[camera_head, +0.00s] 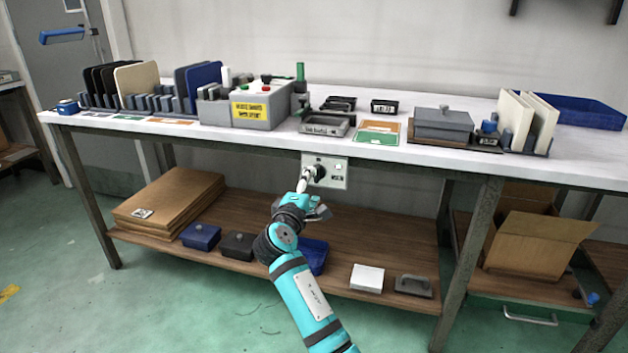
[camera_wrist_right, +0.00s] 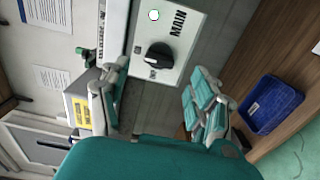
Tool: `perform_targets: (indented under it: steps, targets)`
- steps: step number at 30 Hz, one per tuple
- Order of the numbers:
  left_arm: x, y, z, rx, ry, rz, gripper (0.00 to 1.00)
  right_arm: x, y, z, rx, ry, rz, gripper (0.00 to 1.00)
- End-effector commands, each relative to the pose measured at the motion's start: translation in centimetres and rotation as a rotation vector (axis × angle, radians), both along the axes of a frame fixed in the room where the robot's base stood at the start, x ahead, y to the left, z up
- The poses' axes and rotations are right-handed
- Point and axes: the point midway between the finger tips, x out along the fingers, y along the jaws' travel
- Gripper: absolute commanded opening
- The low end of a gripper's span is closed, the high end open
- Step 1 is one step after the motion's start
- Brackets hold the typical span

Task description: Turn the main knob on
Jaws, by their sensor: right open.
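The main knob (camera_wrist_right: 158,56) is a black rotary knob on a pale control panel (camera_wrist_right: 182,38) marked MAIN. In the head view the panel (camera_head: 338,177) hangs under the table's front edge, and the knob (camera_head: 319,172) is partly behind my gripper. My right gripper (camera_head: 312,195) is open just in front of the panel. In the wrist view its fingers (camera_wrist_right: 158,72) are spread on either side of the knob, with no contact visible. My left gripper is not in view.
The white tabletop (camera_head: 390,152) overhangs just above the panel. On it stand a grey box with a yellow label (camera_head: 250,108), a lidded grey box (camera_head: 443,123) and racks of panels. Below, a wooden shelf (camera_head: 340,240) carries cardboard, a blue bin (camera_wrist_right: 270,106) and small boxes.

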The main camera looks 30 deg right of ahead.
Motion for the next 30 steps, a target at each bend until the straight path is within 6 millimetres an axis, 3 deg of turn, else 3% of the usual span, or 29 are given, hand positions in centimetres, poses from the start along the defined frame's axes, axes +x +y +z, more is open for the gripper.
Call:
perform_targets:
  steps: [6, 11, 30]
  targets:
    - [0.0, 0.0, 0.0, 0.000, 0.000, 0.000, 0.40, -2.9, 3.4, -0.1, 0.004, 0.000, 0.001, 0.63]
    - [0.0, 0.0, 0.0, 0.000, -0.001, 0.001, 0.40, -4.0, 4.8, -0.1, 0.002, 0.001, 0.001, 0.63]
    - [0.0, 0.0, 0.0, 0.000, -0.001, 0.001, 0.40, -4.4, 5.2, -0.1, 0.003, -0.002, 0.007, 0.63]
